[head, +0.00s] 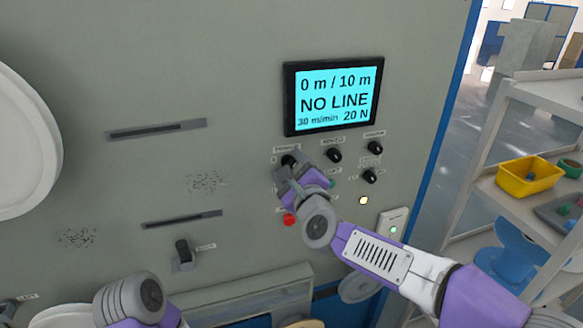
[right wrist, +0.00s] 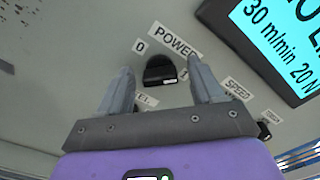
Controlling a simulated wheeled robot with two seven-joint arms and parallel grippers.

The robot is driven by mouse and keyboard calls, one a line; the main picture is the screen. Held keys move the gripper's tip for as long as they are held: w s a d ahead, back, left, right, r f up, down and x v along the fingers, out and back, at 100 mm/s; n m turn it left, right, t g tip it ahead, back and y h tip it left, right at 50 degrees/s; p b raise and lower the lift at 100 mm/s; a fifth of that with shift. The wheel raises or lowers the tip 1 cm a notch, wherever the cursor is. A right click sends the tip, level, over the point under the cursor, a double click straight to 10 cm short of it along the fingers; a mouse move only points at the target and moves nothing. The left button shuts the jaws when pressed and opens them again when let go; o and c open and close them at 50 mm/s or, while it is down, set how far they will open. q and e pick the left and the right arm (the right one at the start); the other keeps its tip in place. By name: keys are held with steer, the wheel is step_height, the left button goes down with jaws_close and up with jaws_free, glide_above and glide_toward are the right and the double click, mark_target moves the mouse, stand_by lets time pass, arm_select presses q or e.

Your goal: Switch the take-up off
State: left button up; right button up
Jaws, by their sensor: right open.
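The grey take-up panel (head: 240,90) fills most of the head view. A black rotary knob under a POWER label (right wrist: 176,40) sits between the fingers in the right wrist view (right wrist: 160,70); in the head view the knob (head: 288,160) is partly covered by the gripper. The label has a 0 at its left and a 1 at its right. I cannot tell for sure which mark the knob points to. My right gripper (head: 287,176) is open, its fingers on either side of the knob; contact cannot be told. My left gripper is out of view; only that arm shows.
A lit display (head: 333,95) reads "0 m / 10 m", "NO LINE", "30 m/min 20 N". Other black knobs (head: 333,155) sit close right of the gripper. A red button (head: 289,219) is below it. A shelf with a yellow bin (head: 528,177) stands at right.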

steer(key=c, duration=1.1)
steer(key=shift+o, duration=0.2)
steer(key=shift+n, duration=0.4)
steer(key=n+p, duration=0.2)
steer(key=n, duration=1.5)
steer(key=shift+f, duration=0.1)
